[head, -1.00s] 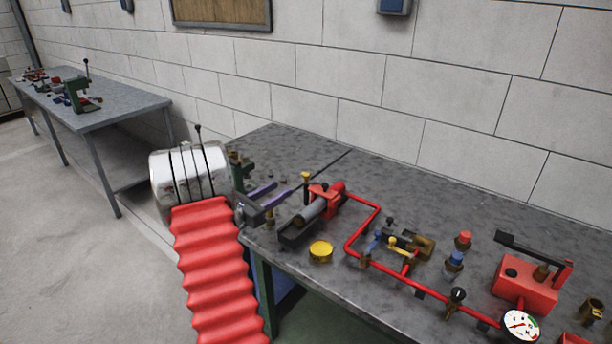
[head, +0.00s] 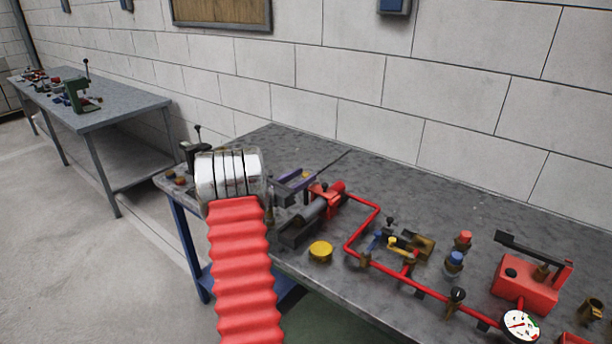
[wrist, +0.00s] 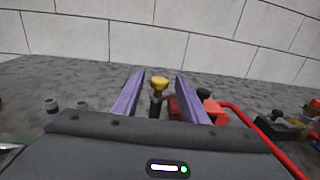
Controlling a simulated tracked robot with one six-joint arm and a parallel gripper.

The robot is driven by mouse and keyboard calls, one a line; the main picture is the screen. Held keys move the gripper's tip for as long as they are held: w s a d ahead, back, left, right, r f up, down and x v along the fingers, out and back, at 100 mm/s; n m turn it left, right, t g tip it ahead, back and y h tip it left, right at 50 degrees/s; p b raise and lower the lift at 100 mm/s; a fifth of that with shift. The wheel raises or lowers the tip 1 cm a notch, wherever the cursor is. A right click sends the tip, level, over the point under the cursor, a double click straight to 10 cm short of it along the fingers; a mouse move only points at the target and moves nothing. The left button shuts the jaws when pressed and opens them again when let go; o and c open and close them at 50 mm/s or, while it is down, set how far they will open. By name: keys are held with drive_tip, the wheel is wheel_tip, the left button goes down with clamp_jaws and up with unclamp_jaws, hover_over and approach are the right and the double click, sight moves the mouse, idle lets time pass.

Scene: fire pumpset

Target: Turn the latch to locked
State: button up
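My gripper (head: 299,184) is open, its two purple fingers apart, low over the left part of the bench, just left of the red clamp-like fitting (head: 327,192). In the wrist view the gripper (wrist: 158,79) points at a small dark post with a yellow knob (wrist: 159,83). The post appears between the fingers, with gaps on both sides; I cannot tell whether it is between the tips or beyond them. In the head view the post is mostly hidden by the fingers. No part is clearly marked as the latch, and its locked position cannot be read.
A red pipe (head: 352,242) runs right from the fitting to a gauge (head: 520,325). A yellow cap (head: 320,251) sits near the front edge. Small valves (head: 392,241) and a red pump box (head: 526,292) stand farther right. The bench's back strip is clear.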

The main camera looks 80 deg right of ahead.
drive_tip(key=shift+x, duration=1.05)
drive_tip(key=shift+c, duration=0.6)
drive_tip(key=c, duration=0.9)
